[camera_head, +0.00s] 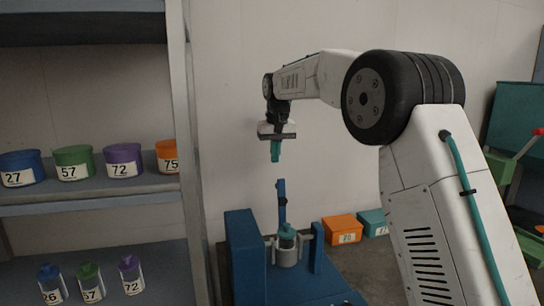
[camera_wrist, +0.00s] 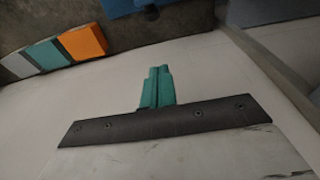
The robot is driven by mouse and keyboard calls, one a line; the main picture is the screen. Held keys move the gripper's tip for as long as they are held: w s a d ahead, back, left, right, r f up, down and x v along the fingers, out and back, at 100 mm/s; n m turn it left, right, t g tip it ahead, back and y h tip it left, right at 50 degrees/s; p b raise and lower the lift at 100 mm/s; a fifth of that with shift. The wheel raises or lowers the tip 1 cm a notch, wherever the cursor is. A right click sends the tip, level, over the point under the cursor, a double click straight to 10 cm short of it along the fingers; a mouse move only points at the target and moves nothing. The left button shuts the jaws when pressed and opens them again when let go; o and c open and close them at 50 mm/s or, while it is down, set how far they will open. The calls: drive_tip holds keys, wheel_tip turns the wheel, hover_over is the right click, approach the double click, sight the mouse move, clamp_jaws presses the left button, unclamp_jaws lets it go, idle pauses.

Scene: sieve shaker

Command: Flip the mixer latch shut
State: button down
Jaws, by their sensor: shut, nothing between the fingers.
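The blue mixer (camera_head: 245,255) stands on the floor at the lower middle of the head view. Its blue latch bar (camera_head: 282,200) points upright, above a jar with a teal lid (camera_head: 287,232) in a grey holder (camera_head: 287,256). My gripper (camera_head: 275,158) hangs pointing down, above and slightly left of the latch bar's top, with a gap between them. Its teal fingers are together and empty, and they also show in the wrist view (camera_wrist: 157,88). A blue part, probably of the mixer, shows at the top edge of the wrist view (camera_wrist: 130,7).
A shelf (camera_head: 90,190) at the left holds several numbered bowls and small bottles; its upright post (camera_head: 190,150) stands left of my gripper. An orange box (camera_head: 342,230) and a teal box (camera_head: 374,222) lie right of the mixer. A pale wall (camera_head: 230,100) is behind.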

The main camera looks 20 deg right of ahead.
sight(281, 197)
wheel_tip(281, 197, down, 8)
drive_tip(key=w+r, duration=0.1)
drive_tip(key=s, duration=0.3)
drive_tip(key=shift+s+a+r, duration=0.15)
drive_tip(key=shift+s+r, duration=0.2)
drive_tip(key=shift+s, duration=0.05)
